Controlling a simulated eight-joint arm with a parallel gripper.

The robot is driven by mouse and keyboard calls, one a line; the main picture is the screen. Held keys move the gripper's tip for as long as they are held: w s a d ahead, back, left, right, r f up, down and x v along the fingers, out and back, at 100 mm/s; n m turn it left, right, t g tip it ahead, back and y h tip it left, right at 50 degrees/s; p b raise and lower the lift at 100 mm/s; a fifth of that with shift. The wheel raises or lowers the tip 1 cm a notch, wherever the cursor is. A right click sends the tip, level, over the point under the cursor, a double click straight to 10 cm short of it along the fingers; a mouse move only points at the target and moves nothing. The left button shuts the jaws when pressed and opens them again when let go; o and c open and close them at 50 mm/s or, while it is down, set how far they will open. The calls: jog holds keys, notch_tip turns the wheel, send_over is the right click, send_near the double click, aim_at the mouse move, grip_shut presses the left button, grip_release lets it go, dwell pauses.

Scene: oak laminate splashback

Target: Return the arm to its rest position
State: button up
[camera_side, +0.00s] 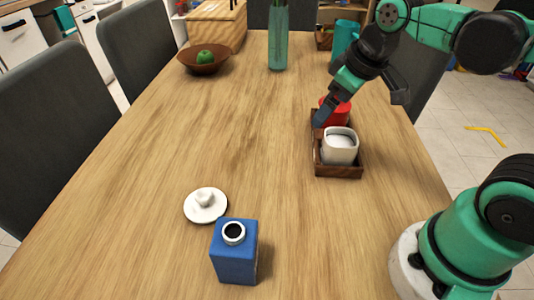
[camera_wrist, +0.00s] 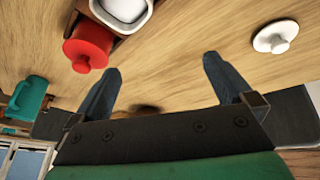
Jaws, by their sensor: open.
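My gripper (camera_side: 360,106) is open and empty above the table, by the red jar in the side view. Its two dark fingers stand apart in the wrist view (camera_wrist: 162,78), with bare table between them. The red jar (camera_side: 343,114) is partly hidden by the left finger in the side view.
A dark wooden tray (camera_side: 339,171) holds the red jar and a white pot (camera_side: 340,148). A white lid (camera_side: 205,205) and an open blue canister (camera_side: 236,255) stand near the front. A bowl (camera_side: 205,66) with a green apple, and a teal vase (camera_side: 278,40), stand behind. The table's middle is clear.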

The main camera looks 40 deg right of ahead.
jog(key=a+m+t, duration=0.1)
jog(key=a+f+m+t, duration=0.1)
jog(key=shift+s+a+t, duration=0.15)
jog(key=shift+a+t, duration=0.15)
